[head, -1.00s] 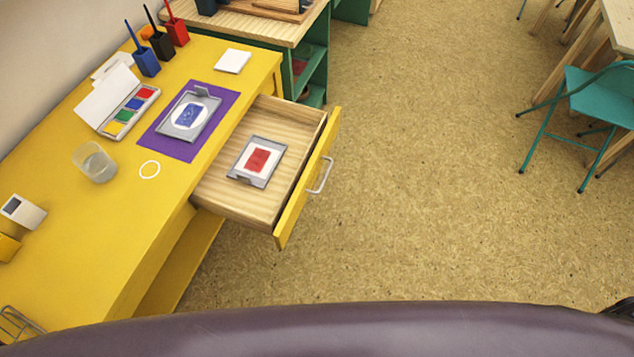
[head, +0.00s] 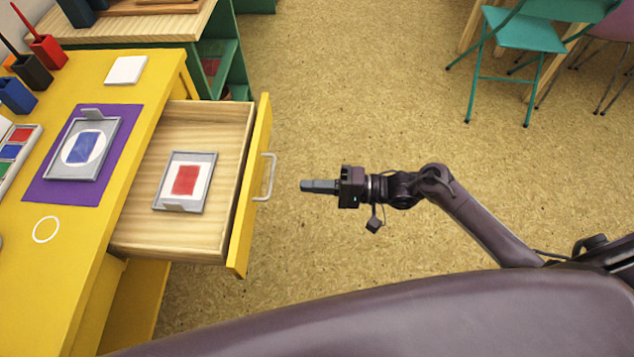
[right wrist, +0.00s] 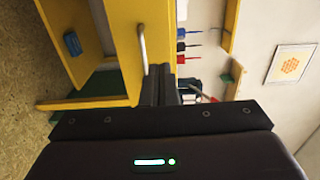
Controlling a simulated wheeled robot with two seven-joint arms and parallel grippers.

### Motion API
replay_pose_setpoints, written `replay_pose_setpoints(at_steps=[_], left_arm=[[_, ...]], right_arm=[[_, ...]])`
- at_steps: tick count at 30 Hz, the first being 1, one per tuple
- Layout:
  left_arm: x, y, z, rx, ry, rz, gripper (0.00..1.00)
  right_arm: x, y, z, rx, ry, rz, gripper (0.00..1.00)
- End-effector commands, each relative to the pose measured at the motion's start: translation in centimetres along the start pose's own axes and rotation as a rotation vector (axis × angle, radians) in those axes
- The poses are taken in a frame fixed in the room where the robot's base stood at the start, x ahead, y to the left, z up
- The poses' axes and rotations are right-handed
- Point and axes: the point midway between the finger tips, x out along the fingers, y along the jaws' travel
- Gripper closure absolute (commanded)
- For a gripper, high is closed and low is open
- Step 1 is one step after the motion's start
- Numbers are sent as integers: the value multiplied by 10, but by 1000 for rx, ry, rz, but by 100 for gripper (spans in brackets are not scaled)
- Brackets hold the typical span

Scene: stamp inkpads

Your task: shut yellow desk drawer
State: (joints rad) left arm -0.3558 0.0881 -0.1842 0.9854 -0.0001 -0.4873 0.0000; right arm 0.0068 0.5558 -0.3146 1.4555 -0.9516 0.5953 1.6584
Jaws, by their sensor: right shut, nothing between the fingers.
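The yellow desk drawer (head: 249,190) stands pulled out from the yellow desk (head: 95,245). Its front has a pale bar handle (head: 267,178), which also shows in the right wrist view (right wrist: 143,50). Inside the drawer lies a grey inkpad tray with a red pad (head: 186,181). My right gripper (head: 304,185) is shut and empty. It points left at the drawer front, a short gap to the right of the handle and not touching it. In the right wrist view the shut fingers (right wrist: 160,80) show just beside the handle. My left gripper is not in view.
On the desk are a purple mat (head: 40,190) with a blue inkpad (head: 82,147), a white square (head: 126,70) and pen holders (head: 46,52). A green shelf (head: 225,60) stands behind the drawer. Teal chairs (head: 519,40) are far right. The floor right of the drawer is clear.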

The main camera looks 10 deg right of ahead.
Motion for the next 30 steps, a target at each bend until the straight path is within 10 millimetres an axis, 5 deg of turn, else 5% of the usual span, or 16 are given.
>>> replay_pose_setpoints(at_steps=[6, 13, 30], left_arm=[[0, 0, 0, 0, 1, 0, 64], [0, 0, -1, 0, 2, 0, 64], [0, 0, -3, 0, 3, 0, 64]], right_arm=[[50, -1, -1, -1, 0, -3, 100], [87, 0, -1, -1, 2, 0, 100], [101, 1, -1, -2, 3, 2, 100]])
